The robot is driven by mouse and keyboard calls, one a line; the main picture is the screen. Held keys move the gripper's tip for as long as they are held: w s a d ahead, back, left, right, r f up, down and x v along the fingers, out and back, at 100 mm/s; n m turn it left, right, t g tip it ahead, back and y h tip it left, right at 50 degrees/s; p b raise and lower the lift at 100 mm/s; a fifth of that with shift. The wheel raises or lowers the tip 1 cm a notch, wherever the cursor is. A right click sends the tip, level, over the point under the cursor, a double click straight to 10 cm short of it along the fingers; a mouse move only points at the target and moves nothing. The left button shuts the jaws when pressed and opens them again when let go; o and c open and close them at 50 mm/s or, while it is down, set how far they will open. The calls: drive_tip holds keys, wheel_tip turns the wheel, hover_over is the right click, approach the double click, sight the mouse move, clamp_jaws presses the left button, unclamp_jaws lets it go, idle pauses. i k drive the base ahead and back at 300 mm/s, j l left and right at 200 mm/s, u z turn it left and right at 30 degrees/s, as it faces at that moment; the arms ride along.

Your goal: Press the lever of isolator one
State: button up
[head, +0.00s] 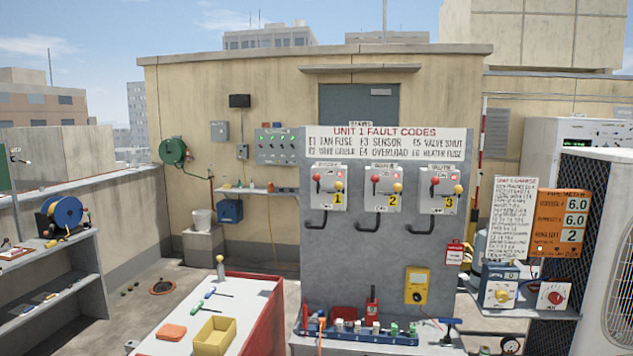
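A bent black piece (318,222) hangs below the box. Isolator two (383,203) and isolator three (437,205) look alike and stand to its right, marked 2 and 3. My gripper is not in view.
A white-topped red bench (252,318) with a yellow bin (214,335) and tools stands front left of the panel. A blue rack (355,336) of small items lies below the panel. A fault code sign (388,145) tops it. A condenser (616,290) stands at right.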

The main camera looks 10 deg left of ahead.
sight(315, 177)
drive_tip(key=i+j, duration=1.8)
drive_tip(key=j, duration=0.1)
